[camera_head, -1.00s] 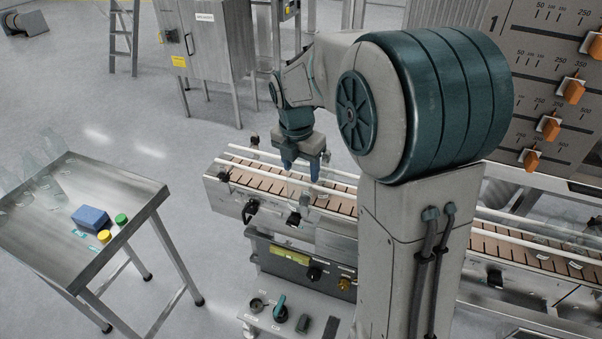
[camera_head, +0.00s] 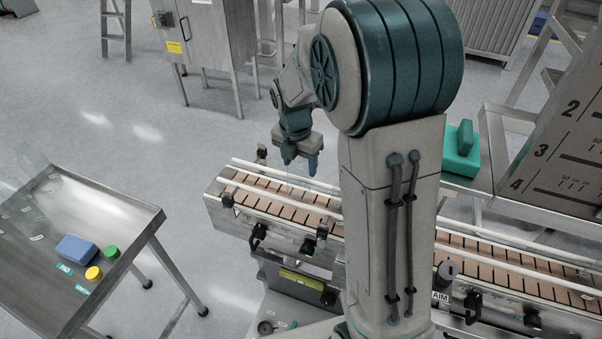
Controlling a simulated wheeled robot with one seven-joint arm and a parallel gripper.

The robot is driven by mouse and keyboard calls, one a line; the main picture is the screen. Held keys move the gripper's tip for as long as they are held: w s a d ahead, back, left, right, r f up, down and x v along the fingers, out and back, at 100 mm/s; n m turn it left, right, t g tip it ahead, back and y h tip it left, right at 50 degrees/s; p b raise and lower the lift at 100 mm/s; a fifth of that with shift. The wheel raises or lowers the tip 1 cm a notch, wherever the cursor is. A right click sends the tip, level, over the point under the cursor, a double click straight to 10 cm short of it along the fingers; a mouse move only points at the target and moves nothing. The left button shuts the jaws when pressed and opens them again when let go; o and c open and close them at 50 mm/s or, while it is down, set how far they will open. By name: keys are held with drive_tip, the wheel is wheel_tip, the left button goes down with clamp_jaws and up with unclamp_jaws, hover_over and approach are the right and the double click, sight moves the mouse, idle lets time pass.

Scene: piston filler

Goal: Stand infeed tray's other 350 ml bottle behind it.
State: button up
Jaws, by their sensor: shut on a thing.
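My gripper (camera_head: 300,163) points down over the left part of the conveyor (camera_head: 275,205), which has brown slats. It is shut on a clear bottle that is hardly visible between and below the fingers. I cannot tell whether the bottle touches the slats. The steel infeed tray (camera_head: 115,217) stands at the left, apart from the conveyor. Faint clear bottles (camera_head: 33,160) show at its far left corner, partly cut off by the picture edge. Their sizes cannot be read.
The tray also holds a blue pad (camera_head: 76,249), a green cap (camera_head: 112,251) and a yellow cap (camera_head: 93,273). White guide rails (camera_head: 270,175) run along the conveyor. Open floor lies between tray and cabinet (camera_head: 205,40).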

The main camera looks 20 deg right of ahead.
drive_tip(key=shift+f, duration=1.9)
drive_tip(key=shift+f, duration=0.2)
drive_tip(key=o, duration=1.2)
drive_tip(key=shift+o, duration=0.2)
drive_tip(key=shift+r, duration=0.15)
